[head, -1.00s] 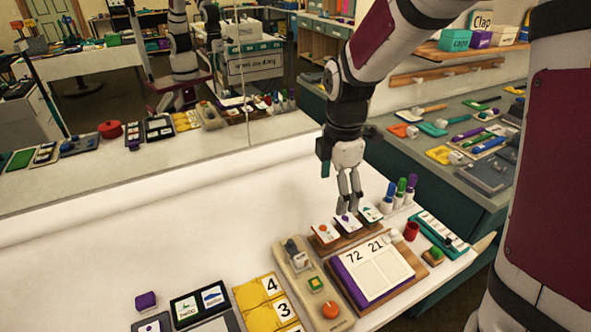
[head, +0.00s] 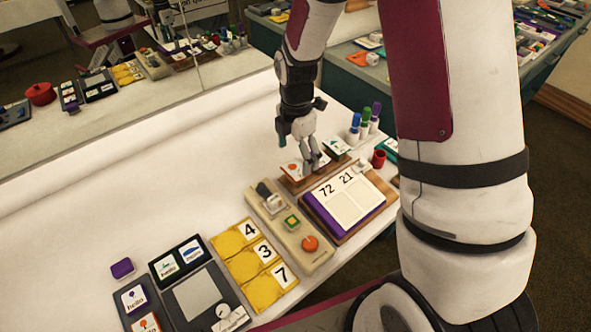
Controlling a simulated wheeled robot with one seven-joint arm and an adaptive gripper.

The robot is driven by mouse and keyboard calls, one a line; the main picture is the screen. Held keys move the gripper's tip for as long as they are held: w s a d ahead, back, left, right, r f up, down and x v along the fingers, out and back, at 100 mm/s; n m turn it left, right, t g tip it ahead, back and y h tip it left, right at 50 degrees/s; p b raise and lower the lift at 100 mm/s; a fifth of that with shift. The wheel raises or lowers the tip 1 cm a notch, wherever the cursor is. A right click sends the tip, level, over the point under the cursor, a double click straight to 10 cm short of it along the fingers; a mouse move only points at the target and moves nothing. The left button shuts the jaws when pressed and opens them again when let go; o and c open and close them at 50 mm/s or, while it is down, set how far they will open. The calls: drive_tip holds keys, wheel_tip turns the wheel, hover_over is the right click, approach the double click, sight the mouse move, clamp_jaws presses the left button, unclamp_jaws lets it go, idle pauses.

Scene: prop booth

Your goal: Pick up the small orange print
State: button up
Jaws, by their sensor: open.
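The small orange print (head: 290,168) is a white card with an orange mark. It stands at the left end of a row of cards on a wooden rack (head: 298,186), behind the number board. My gripper (head: 313,167) points down at the rack, just right of the orange print, with its fingers apart and nothing seen between them. The fingers cover most of the middle card. I cannot tell whether a fingertip touches a card. A card with a teal mark (head: 337,147) stands at the right end.
A board with 72 and 21 (head: 350,200) lies in front of the rack. Capped markers (head: 365,122) and a red cup (head: 379,158) stand to the right. A beige panel with an orange knob (head: 290,228) lies to the left. White table behind the rack is clear.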

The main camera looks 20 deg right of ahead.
sight(296, 170)
drive_tip(key=shift+w+f, duration=0.15)
drive_tip(key=shift+f, duration=1.05)
drive_tip(key=shift+w+f, duration=0.15)
drive_tip(key=shift+f, duration=1)
drive_tip(key=shift+f, duration=0.25)
drive_tip(key=c, duration=0.9)
